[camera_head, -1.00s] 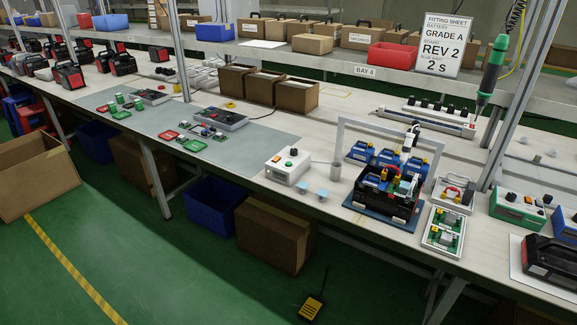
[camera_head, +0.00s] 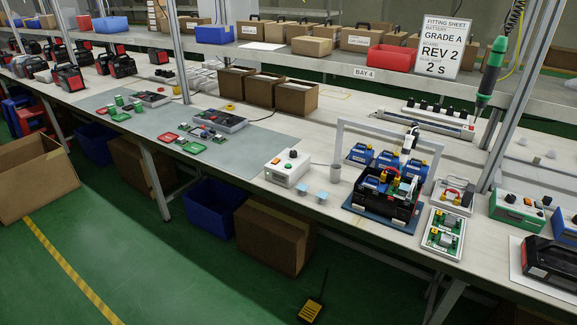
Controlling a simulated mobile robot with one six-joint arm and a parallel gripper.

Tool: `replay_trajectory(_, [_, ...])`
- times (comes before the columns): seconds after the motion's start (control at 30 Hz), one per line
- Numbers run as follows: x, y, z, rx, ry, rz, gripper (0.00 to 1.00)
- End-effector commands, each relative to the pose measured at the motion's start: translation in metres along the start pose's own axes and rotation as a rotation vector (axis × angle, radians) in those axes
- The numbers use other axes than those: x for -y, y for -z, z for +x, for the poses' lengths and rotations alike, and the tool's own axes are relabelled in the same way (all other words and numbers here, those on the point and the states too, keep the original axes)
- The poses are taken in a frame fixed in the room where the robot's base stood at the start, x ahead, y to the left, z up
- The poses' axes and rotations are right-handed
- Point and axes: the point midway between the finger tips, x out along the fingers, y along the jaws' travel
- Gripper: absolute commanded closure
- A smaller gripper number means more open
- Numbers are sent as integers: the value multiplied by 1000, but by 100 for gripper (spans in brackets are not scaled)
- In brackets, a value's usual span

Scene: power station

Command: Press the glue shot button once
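A white control box (camera_head: 287,168) stands near the front edge of the bench. A black-and-white nozzle-like tool (camera_head: 410,139) hangs from the frame's crossbar. A fitting sheet (camera_head: 446,46) shows Grade A, Rev 2 and 2 s. My gripper is not in view.
A grey cup (camera_head: 335,173) and small light-blue pieces (camera_head: 312,195) are beside the control box. A green-and-black driver (camera_head: 491,70) hangs at right. A yellow pedal (camera_head: 311,311) lies on the floor. A green-fronted box (camera_head: 518,210) stands at right.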

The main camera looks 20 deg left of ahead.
Motion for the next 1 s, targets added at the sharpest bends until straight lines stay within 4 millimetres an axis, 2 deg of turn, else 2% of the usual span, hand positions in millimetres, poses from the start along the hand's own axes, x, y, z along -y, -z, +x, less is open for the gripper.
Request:
replay_trajectory(0.03, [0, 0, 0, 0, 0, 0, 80])
replay_trajectory(0.17, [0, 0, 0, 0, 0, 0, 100])
replay_trajectory(1.0, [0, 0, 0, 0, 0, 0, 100])
